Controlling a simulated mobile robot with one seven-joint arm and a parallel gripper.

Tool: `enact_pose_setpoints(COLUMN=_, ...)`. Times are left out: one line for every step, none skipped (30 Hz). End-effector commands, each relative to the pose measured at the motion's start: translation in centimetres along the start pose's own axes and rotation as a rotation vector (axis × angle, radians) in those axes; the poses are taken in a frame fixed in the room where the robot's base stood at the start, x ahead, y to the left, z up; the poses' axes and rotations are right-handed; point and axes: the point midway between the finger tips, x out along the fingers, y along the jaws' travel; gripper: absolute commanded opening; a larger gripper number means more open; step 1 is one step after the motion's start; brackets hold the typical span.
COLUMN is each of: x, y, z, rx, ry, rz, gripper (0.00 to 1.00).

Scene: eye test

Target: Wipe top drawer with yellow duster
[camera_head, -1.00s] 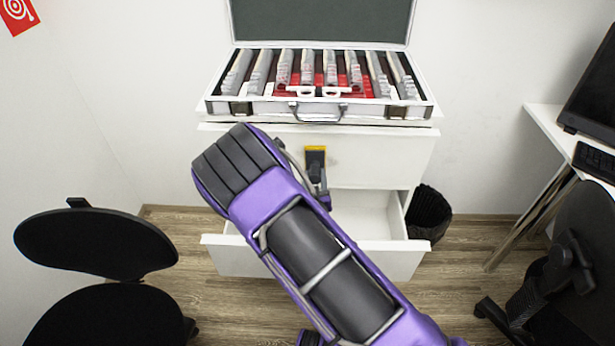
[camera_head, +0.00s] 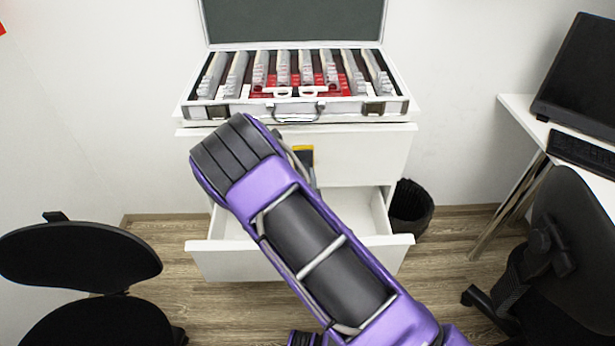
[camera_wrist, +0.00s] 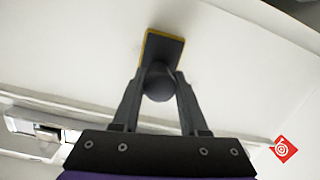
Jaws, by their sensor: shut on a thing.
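The yellow duster (camera_head: 304,155) is a small dark block with a yellow edge and a round dark knob. It is against the white front of the top drawer (camera_head: 365,157), left of its right end. The duster also shows in the wrist view (camera_wrist: 163,47), flat to the white drawer front (camera_wrist: 75,55); I cannot tell how firmly it touches. My gripper (camera_wrist: 160,84) is shut on the duster's knob, one finger on each side. In the head view my purple arm hides most of the gripper and the left part of the drawer front.
An open lens case (camera_head: 290,108) stands on the cabinet. The lower drawer (camera_head: 300,262) is pulled out and empty where visible, below my arm. A black bin (camera_head: 410,207) stands right of it. Chairs stand at left (camera_head: 80,258) and right (camera_head: 570,235). A desk (camera_head: 515,105) is at right.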

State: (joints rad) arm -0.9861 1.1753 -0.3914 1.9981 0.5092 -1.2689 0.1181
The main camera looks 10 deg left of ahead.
Motion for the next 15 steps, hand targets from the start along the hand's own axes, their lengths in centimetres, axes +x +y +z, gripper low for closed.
enact_pose_setpoints(x=0.1, y=-0.6, z=-0.2, rx=0.003, ry=0.003, rz=-0.002, gripper=0.00)
enact_pose_setpoints(x=0.1, y=-0.9, z=-0.3, rx=0.003, ry=0.004, rz=-0.003, gripper=0.00)
enact_pose_setpoints(x=0.2, y=-1.2, z=-0.4, rx=0.003, ry=0.004, rz=-0.003, gripper=0.00)
enact_pose_setpoints(x=0.2, y=-1.4, z=-0.4, rx=0.002, ry=0.004, rz=-0.003, gripper=0.00)
enact_pose_setpoints(x=0.3, y=-1.6, z=-0.5, rx=0.001, ry=0.004, rz=-0.003, gripper=0.00)
enact_pose_setpoints(x=0.3, y=-1.7, z=-0.5, rx=0.001, ry=0.004, rz=-0.003, gripper=0.00)
enact_pose_setpoints(x=0.3, y=-1.8, z=-0.5, rx=0.001, ry=0.004, rz=-0.003, gripper=0.00)
enact_pose_setpoints(x=0.3, y=-1.8, z=-0.6, rx=0.001, ry=0.004, rz=-0.003, gripper=0.00)
enact_pose_setpoints(x=0.3, y=-1.9, z=-0.6, rx=0.002, ry=0.005, rz=-0.003, gripper=0.00)
enact_pose_setpoints(x=0.3, y=-2.0, z=-0.6, rx=0.002, ry=0.005, rz=-0.004, gripper=0.00)
enact_pose_setpoints(x=0.3, y=-2.2, z=-0.7, rx=0.003, ry=0.005, rz=-0.004, gripper=0.00)
enact_pose_setpoints(x=0.3, y=-2.5, z=-0.7, rx=0.003, ry=0.006, rz=-0.005, gripper=0.00)
enact_pose_setpoints(x=0.3, y=-2.7, z=-0.8, rx=0.003, ry=0.006, rz=-0.005, gripper=0.00)
enact_pose_setpoints(x=0.3, y=-2.9, z=-0.8, rx=0.003, ry=0.006, rz=-0.005, gripper=0.00)
enact_pose_setpoints(x=0.3, y=-3.3, z=-0.9, rx=0.003, ry=0.007, rz=-0.006, gripper=0.00)
